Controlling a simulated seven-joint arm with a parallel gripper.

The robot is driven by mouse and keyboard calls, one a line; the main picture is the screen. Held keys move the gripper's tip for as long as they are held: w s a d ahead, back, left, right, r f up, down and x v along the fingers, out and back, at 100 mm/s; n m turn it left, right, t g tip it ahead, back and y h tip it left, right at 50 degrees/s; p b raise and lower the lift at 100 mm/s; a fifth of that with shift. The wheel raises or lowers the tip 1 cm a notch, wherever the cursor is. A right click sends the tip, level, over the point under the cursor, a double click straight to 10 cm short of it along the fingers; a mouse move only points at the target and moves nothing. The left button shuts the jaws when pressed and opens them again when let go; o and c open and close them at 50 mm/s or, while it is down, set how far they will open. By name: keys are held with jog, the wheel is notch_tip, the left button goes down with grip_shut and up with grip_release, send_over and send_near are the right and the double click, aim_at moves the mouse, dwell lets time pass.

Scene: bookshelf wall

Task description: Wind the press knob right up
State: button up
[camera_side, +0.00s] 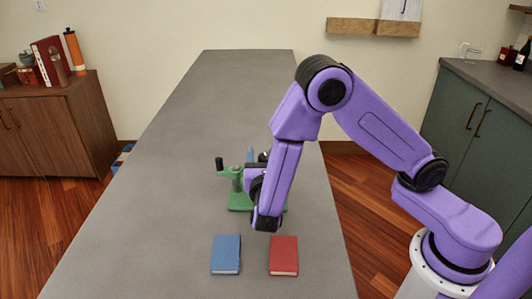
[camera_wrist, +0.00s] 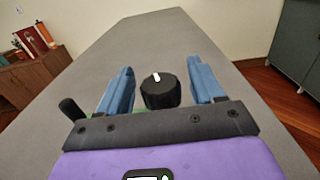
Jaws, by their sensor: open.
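The green press (camera_side: 239,203) stands on the grey table, partly hidden behind my forearm in the side view. A black-gripped handle (camera_side: 220,164) sticks up on its left and also shows at the left in the wrist view (camera_wrist: 70,108). The black press knob (camera_wrist: 160,93) has a white mark on its top, pointing roughly away from the wrist. My gripper (camera_wrist: 162,71) is open, with one blue finger on each side of the knob and a visible gap to both. In the side view, one blue finger (camera_side: 250,155) shows above the press; the other is hidden.
A blue book (camera_side: 226,254) and a red book (camera_side: 284,255) lie on the table in front of the press. The long grey table (camera_side: 225,95) is clear behind it. Cabinets (camera_side: 50,120) stand off to both sides.

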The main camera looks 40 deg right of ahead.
jog(key=shift+x, duration=0.8)
jog(key=shift+c, duration=0.4)
jog(key=c, duration=0.9)
jog(key=shift+n+t+y, duration=0.4)
jog(key=shift+y, duration=0.1)
jog(key=n+t+y, duration=0.1)
jog(key=n+y, duration=0.1)
jog(key=n+t+y, duration=0.1)
jog(key=y, duration=0.2)
jog(key=n+t+y, duration=0.2)
jog(key=shift+w+a+n+y, duration=0.25)
jog(key=shift+a+n+y, duration=0.05)
jog(key=shift+a+y, duration=0.1)
jog(key=n+y, duration=0.1)
jog(key=y, duration=0.1)
jog(key=n+y, duration=0.2)
jog(key=y, duration=0.1)
jog(key=shift+w+a, duration=0.1)
jog(key=shift+a, duration=0.1)
jog(key=shift+a+n+y, duration=0.2)
jog(key=shift+n+y, duration=0.55)
jog(key=shift+y, duration=0.3)
jog(key=shift+a+n+y, duration=0.15)
jog(key=shift+n+y, duration=0.6)
jog(key=shift+y, duration=0.3)
jog(key=shift+a+g+y, duration=0.1)
jog(key=shift+g+y, duration=0.2)
